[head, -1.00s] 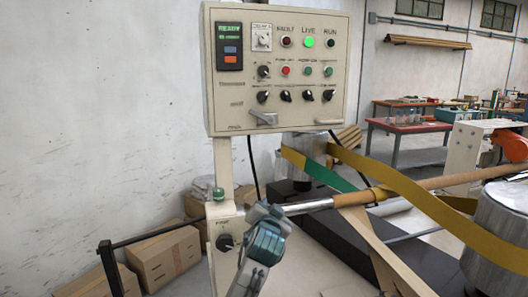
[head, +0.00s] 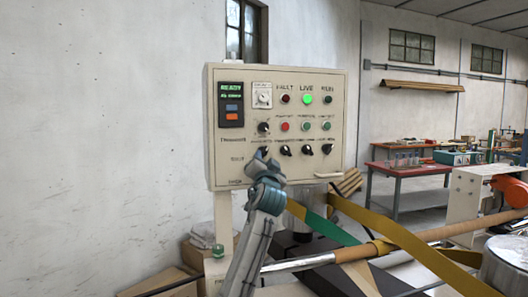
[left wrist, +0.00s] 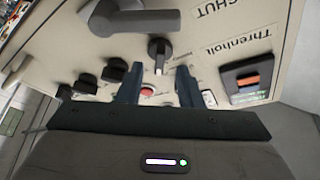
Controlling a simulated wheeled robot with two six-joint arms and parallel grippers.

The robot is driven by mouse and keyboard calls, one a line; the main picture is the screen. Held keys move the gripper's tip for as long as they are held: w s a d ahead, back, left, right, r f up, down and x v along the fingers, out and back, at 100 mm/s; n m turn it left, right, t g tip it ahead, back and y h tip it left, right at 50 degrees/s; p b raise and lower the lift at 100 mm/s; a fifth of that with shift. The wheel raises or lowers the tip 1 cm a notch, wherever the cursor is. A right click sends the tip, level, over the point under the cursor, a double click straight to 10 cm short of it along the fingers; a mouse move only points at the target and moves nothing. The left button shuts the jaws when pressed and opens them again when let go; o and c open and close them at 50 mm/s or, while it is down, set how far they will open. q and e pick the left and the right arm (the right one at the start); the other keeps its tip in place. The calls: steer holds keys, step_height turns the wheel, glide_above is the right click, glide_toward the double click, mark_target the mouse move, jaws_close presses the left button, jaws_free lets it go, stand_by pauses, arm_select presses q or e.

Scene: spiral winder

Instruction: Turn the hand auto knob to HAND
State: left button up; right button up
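The cream control panel (head: 225,160) carries rows of small lamps, buttons and black knobs; their labels are too small to read, so I cannot tell which is the hand auto knob. My left gripper (head: 264,157) is in front of the leftmost knob of the bottom row and partly hides it. In the left wrist view, my left gripper (left wrist: 156,80) is open and empty, its fingers apart. A black knob (left wrist: 159,52) with a white mark lies just beyond the fingertips, roughly in line with the gap. My right gripper is not in view.
Other bottom-row knobs (head: 306,150) sit close to the right. In the left wrist view, a grey handle (left wrist: 130,18) juts out near the knob, and a red button (left wrist: 147,90) shows between the fingers. A yellow band (head: 410,240) and brown tube (head: 440,236) lie to the right.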

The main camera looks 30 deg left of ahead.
mark_target(264, 154)
arm_select(q)
steer(key=shift+p+x, duration=0.4)
steer(key=shift+x, duration=1.2)
